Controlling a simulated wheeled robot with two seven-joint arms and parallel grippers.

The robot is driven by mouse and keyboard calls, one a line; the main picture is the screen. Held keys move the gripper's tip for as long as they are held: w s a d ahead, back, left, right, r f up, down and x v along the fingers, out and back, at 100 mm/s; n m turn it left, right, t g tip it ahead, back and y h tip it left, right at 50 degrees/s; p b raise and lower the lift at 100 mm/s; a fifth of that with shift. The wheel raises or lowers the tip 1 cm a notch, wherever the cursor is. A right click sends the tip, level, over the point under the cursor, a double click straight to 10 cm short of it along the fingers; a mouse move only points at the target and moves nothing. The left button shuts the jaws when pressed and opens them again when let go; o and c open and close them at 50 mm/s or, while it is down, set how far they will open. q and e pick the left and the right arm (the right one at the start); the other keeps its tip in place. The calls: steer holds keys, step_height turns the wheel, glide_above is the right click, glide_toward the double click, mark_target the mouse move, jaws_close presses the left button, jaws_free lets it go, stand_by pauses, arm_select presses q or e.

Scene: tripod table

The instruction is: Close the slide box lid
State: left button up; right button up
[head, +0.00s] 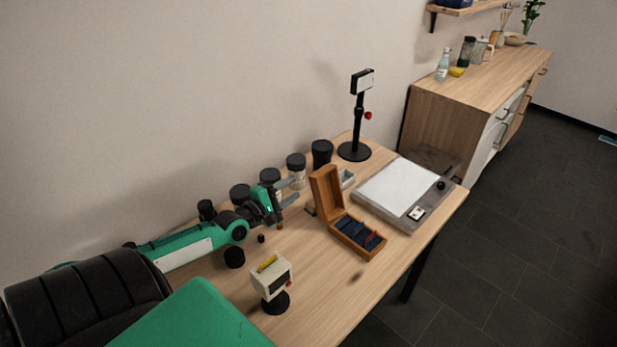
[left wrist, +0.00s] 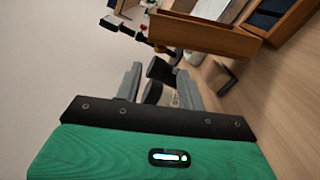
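The wooden slide box (head: 340,243) stands on the table with its lid (head: 325,192) raised roughly upright at the back left. Dark slides and a reddish piece show inside the box. In the left wrist view the lid (left wrist: 205,37) is a brown panel at top, with part of the open box (left wrist: 292,20) to its right. My left gripper (head: 292,190) is left of the lid, behind it, near the jars. Its two grey fingers are apart, with nothing between them, and do not appear to touch the lid; they also show apart in the left wrist view (left wrist: 158,84). My right gripper is not in view.
Black-lidded jars (head: 296,164) line the wall behind my left gripper. A light panel (head: 397,188) lies right of the box, and a black stand (head: 358,125) rises behind. A small white device (head: 272,279) stands at the front. Table is clear just before the box.

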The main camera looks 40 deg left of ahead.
mark_target(325, 192)
arm_select(q)
steer(key=w, duration=0.7)
steer(key=shift+w+d+p, duration=0.3)
steer(key=shift+w, duration=0.05)
jaws_close()
